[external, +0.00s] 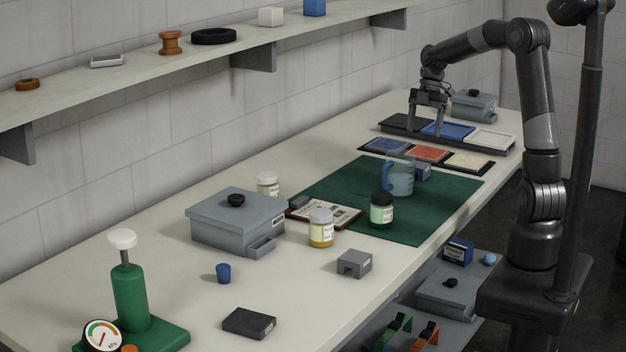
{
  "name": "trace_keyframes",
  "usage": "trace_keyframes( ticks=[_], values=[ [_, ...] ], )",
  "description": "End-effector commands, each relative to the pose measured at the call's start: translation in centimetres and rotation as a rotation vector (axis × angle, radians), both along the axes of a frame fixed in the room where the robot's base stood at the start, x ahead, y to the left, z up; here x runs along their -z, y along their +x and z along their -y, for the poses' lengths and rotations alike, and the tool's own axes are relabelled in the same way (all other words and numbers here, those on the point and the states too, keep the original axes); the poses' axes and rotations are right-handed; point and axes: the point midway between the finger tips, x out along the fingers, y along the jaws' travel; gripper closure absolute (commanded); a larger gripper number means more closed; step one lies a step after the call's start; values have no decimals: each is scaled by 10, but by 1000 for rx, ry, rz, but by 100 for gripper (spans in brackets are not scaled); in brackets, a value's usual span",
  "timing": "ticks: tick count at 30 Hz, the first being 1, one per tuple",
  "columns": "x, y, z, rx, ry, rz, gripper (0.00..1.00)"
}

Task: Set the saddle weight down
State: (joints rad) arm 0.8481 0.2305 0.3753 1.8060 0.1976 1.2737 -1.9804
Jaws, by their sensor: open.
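A grey block with a notch in its underside (354,263), which looks like the saddle weight, sits on the pale bench top in front of the green mat. Nothing touches it. My gripper (425,130) is at the far end of the bench, well away from this block. Its fingers point down, apart, over the long tray with dark, blue and white sections (507,150). I see nothing held between them. Whether the fingertips touch the tray is too small to tell.
The green mat (335,184) holds a glass mug (401,180) and a dark-lidded jar (382,210). A grey lidded box (236,222), a yellow jar (321,228), a blue cup (223,273) and a dark block (249,322) stand nearer. Bench around the notched block is clear.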

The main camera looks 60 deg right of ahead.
Motion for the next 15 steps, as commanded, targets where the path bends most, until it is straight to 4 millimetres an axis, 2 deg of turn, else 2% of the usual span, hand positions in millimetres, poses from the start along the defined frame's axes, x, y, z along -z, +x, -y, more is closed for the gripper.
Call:
trace_keyframes(
  ticks=[1,6,15],
  values=[
    [-9,-5,-18,45,-41,-11,24],
    [-32,-31,-69,294,-164,-26,24],
    [-59,-95,-137,759,-237,68,24]
  ],
)
